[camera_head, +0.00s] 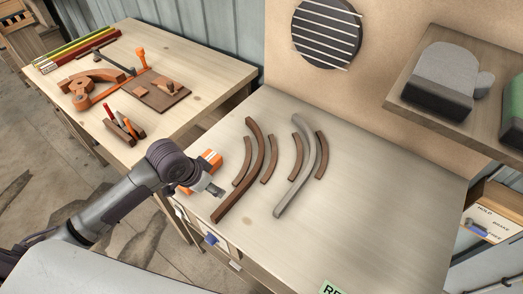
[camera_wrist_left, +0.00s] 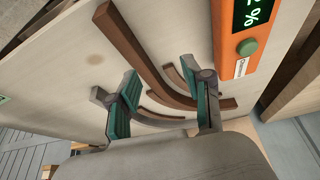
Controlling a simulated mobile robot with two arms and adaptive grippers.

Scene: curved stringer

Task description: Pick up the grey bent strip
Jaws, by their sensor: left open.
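The grey bent strip (camera_head: 307,165) lies on the pale bench in the head view, curved at its far end, with a short brown curved piece on either side. My right gripper is not in view.
An orange device (camera_head: 209,159) stands beside my left gripper; its green display shows in the wrist view (camera_wrist_left: 250,45). Short brown curved pieces (camera_head: 268,160) flank the long strips. The bench's right side is clear. A shelf (camera_head: 399,55) with a grey object hangs at upper right.

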